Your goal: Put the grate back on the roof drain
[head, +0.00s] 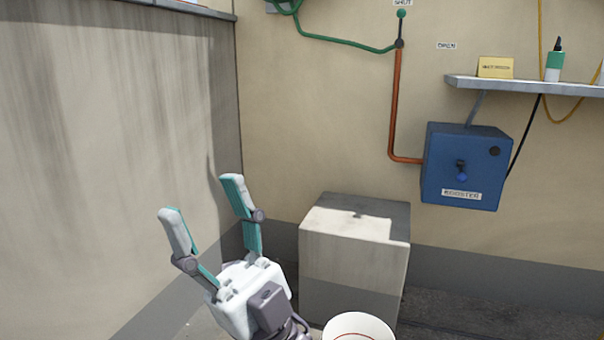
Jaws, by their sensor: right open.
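My right gripper (202,197) is open and empty. Its two teal-and-white fingers point up and stand well apart, in front of the corner where the grey left wall meets the beige wall. No grate and no roof drain can be made out in the head view. My left gripper is not in view.
A concrete block (352,250) stands right of my right gripper. A shelf (525,86) holds a yellow sign (495,67) and a bottle (555,63).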

